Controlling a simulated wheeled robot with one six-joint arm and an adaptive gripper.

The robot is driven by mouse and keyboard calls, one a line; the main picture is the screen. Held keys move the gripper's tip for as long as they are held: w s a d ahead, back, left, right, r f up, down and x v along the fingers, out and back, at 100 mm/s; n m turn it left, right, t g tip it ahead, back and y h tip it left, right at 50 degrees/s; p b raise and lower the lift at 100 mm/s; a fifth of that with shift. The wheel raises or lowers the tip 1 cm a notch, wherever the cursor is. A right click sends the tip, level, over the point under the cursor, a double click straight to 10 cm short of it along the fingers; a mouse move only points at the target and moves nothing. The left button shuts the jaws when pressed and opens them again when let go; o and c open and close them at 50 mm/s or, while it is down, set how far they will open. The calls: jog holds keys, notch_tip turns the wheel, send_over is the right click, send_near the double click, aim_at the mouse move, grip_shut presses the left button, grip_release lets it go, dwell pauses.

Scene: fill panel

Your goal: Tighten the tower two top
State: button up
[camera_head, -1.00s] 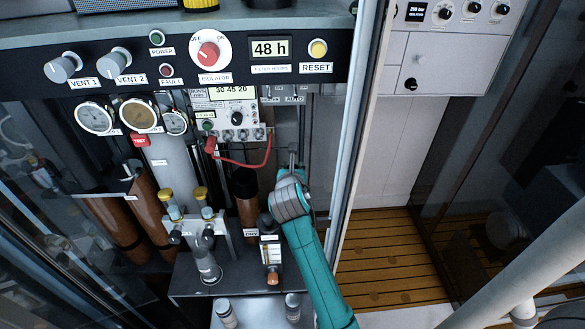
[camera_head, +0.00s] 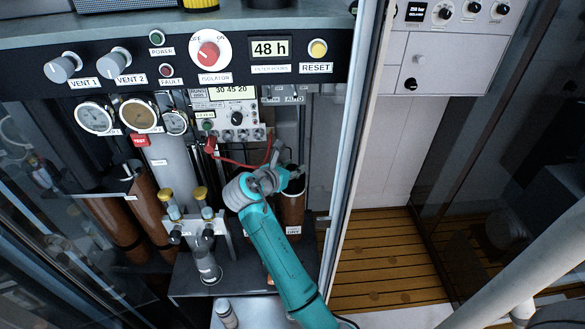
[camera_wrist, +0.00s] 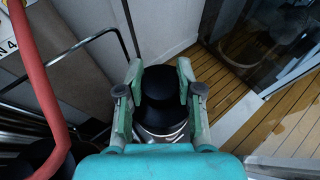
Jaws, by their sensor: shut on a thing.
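In the wrist view a round black top (camera_wrist: 158,84) sits between the two fingers of my gripper (camera_wrist: 156,92). A shiny collar shows below it. My gripper is shut on this black top. In the head view my gripper (camera_head: 284,178) is at the upper end of a brown column (camera_head: 292,208) with a white label too small to read. My teal arm comes up from the lower right and hides part of the rack. Whether the top is fully seated cannot be seen.
A red cable (camera_head: 235,163) hangs close to my gripper and crosses the left of the wrist view (camera_wrist: 42,90). A valve stand (camera_head: 205,235) is left of my arm. More brown columns (camera_head: 115,225) stand further left. A frame post (camera_head: 347,130) is on the right.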

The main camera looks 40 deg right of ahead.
aim_at(293, 168)
jog(key=m+g, duration=0.6)
jog(key=g, duration=0.1)
jog(key=shift+y, duration=0.4)
jog(key=shift+m+g, duration=0.3)
jog(key=shift+g, duration=0.1)
jog(key=o, duration=1.2)
notch_tip(293, 168, up, 10)
jog(key=shift+f, duration=0.1)
